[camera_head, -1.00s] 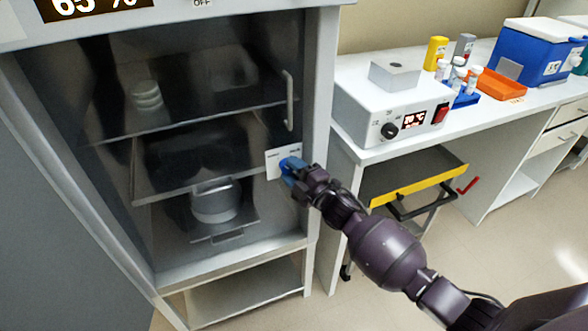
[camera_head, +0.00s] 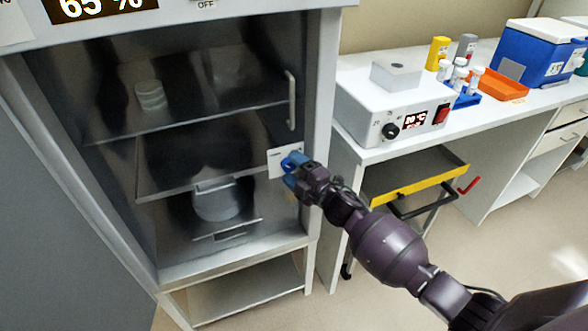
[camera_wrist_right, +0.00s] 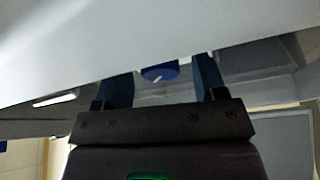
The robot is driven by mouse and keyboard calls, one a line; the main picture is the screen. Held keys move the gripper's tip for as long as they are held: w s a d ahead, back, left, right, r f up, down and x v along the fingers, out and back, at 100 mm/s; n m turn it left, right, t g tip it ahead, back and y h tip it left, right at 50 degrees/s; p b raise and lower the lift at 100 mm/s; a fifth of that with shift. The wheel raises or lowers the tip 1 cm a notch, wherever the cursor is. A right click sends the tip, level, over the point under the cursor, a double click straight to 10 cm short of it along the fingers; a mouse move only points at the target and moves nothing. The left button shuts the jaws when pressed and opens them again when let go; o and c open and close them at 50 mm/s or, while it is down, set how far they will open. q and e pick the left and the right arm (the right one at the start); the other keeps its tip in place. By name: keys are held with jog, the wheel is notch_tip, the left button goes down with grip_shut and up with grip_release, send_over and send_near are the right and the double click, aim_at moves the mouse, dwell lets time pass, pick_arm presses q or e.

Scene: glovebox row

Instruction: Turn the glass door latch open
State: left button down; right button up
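The glass door (camera_head: 110,160) of the cabinet is shut, with a vertical handle (camera_head: 291,100) at its right side. The latch is a blue knob (camera_wrist_right: 160,73) by a white label plate (camera_head: 277,161) on the right edge of the door. My right gripper (camera_head: 289,172) is at the plate. In the right wrist view, its two fingers (camera_wrist_right: 162,80) stand apart with the knob between them and a gap on each side. In the head view the fingers partly hide the knob. My left gripper is not in view.
Shelves behind the glass hold a stack of dishes (camera_head: 151,95) and a round vessel (camera_head: 213,203). Right of the cabinet, a white bench (camera_head: 500,108) carries a heater box (camera_head: 365,108), a blue cooler (camera_head: 535,52) and an orange tray (camera_head: 500,86). A yellow-edged cart (camera_head: 420,179) stands below.

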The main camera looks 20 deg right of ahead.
jog(key=shift+s+d, duration=0.2)
jog(key=shift+s, duration=0.2)
jog(key=p+v, duration=0.1)
jog(key=v, duration=0.9)
